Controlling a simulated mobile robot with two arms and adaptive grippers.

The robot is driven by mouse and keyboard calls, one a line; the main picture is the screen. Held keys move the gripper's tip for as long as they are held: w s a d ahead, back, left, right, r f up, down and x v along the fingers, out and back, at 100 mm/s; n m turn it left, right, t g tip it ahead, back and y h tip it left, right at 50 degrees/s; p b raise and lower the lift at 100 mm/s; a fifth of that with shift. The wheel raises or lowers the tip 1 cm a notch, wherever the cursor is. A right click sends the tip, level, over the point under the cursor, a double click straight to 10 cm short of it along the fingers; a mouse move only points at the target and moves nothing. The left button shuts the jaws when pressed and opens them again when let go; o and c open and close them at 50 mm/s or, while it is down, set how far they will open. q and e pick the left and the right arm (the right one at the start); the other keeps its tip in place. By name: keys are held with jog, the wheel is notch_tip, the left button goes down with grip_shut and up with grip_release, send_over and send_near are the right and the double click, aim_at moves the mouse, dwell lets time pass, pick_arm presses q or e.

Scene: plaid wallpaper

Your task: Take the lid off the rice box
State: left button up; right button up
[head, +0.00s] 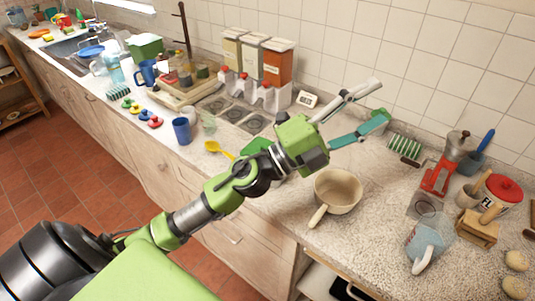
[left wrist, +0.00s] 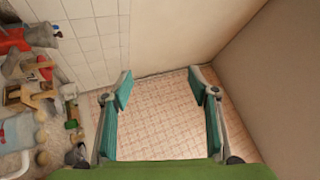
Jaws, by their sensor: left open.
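Several tall clear canisters with pale lids stand in a row against the tiled wall in the head view. One (head: 231,45) has pale contents, the middle one (head: 250,52) is partly covered by its neighbour, and the right one (head: 278,64) has orange-red contents. I cannot read which one is the rice box; all their lids look on. My left gripper (head: 379,101) is open and empty, above the counter to the right of the canisters. Its open fingers also show in the left wrist view (left wrist: 160,84), with nothing between them. My right gripper is not in view.
A white rack of red-capped jars (head: 254,92) stands in front of the canisters, beside a small white card (head: 307,99). A cream pot (head: 338,190) sits below my left gripper. A red grinder (head: 435,178) and flour tin (head: 502,190) stand to the right.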

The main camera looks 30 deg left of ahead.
pick_arm(q)
jog(key=s+d+f+m+g+h, duration=0.1)
jog(key=d+f+m+g, duration=0.35)
jog(key=m+g, duration=0.65)
jog(key=w+a+f+m+y, duration=0.1)
jog(key=a+f+m+y, duration=0.3)
jog(key=f, duration=0.3)
jog(key=a+f+n+g+y, duration=0.3)
jog(key=a+y, duration=0.8)
jog(key=a, duration=1.7)
jog(key=p, duration=0.2)
send_near(258, 144)
jog(key=shift+n+t, duration=0.3)
jog(key=shift+n, duration=0.1)
jog(key=d, duration=0.3)
jog(key=s+d+f, duration=0.1)
jog(key=shift+s+d, duration=0.1)
jog(key=shift+d, duration=0.15)
jog(key=shift+d+f+p, duration=0.1)
jog(key=shift+f+p, duration=0.3)
jog(key=shift+p, duration=0.3)
jog(key=p+x, duration=0.2)
jog(key=x, duration=0.3)
jog(key=shift+d+r, duration=0.15)
jog(key=shift+d, duration=0.05)
jog(key=c, duration=1.2)
